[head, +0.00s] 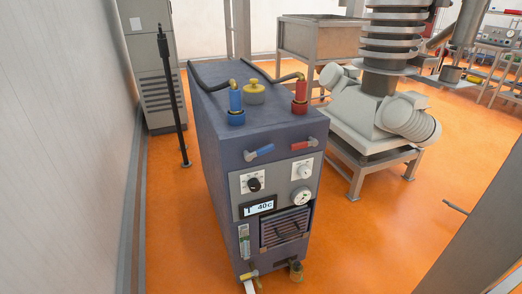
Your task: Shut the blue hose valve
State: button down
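A dark blue-grey cabinet (213,135) stands in the middle of the head view. A blue-handled lever (259,152) is on its upper front at the left, tilted slightly up to the right. A red-handled lever (304,143) sits to its right at a similar tilt. A blue hose fitting (236,100) and a red hose fitting (300,94) stand upright on top, each with a black hose running back. I cannot tell from the lever whether the blue valve is open or shut. My gripper is not in view.
The cabinet front has dials, a gauge (301,197) and a display (259,208). A pale wall (65,150) runs along the left. A large grey machine (372,125) stands at right. Orange floor (385,235) is clear at front right.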

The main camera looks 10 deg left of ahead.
aim_at(248, 157)
jog(key=u, duration=0.15)
jog(key=k, duration=0.15)
jog(key=u, duration=1.3)
jog(key=i, duration=1.05)
jog(key=z, duration=1.5)
